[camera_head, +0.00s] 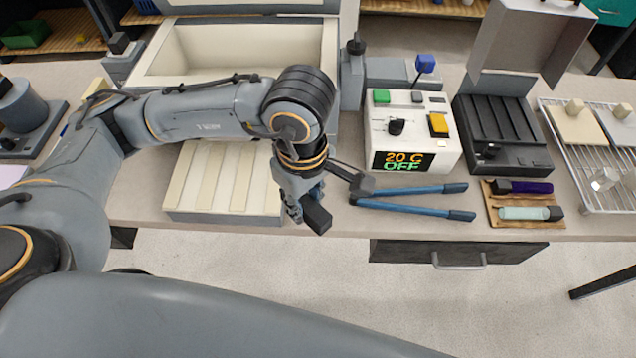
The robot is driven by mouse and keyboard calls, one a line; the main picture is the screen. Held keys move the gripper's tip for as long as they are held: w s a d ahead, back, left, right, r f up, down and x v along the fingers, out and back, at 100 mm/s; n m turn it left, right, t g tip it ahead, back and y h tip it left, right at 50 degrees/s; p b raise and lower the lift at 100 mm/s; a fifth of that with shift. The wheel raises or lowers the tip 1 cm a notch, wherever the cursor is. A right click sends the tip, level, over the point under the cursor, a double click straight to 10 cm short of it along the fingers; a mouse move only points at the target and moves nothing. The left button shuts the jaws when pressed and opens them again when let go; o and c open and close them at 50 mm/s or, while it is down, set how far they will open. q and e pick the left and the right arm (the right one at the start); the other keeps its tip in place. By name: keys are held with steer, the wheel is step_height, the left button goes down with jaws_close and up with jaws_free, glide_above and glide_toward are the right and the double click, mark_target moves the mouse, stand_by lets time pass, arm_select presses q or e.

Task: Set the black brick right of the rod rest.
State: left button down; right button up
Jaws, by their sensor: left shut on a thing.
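The black brick (317,215) is held in my left gripper (304,202), in front of the bench's near edge in the picture. My left gripper is shut on it, and the brick looks tilted. A cream ribbed board (225,205) lies on the bench just left of the gripper; it looks like the rod rest, but I cannot be sure. My left arm covers part of its back. My right gripper is not in view.
Farther right are a black ridged unit (500,120), a small wooden tray (496,222) and a wire rack (570,165).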

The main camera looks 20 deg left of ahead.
arm_select(q)
steer(key=d+n, duration=0.1)
steer(key=n, duration=0.1)
steer(key=s+d+r+n, duration=0.1)
steer(key=shift+s+r+n+p, duration=0.15)
steer(key=shift+n+p, duration=0.25)
steer(key=w+a+f+p, duration=0.1)
steer(key=w+f, duration=0.2)
steer(key=w, duration=0.1)
steer(key=w+a+f+p, duration=0.1)
steer(key=w+f+p, duration=0.1)
steer(key=w+f, duration=0.1)
steer(key=w+a+f+p, duration=0.1)
steer(key=w+f+p, duration=0.1)
steer(key=w, duration=0.3)
steer(key=shift+w+a+f, duration=0.35)
steer(key=shift+f, duration=0.2)
steer(key=shift+w+f, duration=0.15)
steer(key=shift+f, duration=0.05)
steer(key=f, duration=0.3)
steer(key=shift+w+a+p, duration=0.1)
steer(key=shift+w+p, duration=0.1)
steer(key=shift+p, duration=0.2)
steer(key=shift+f, duration=0.25)
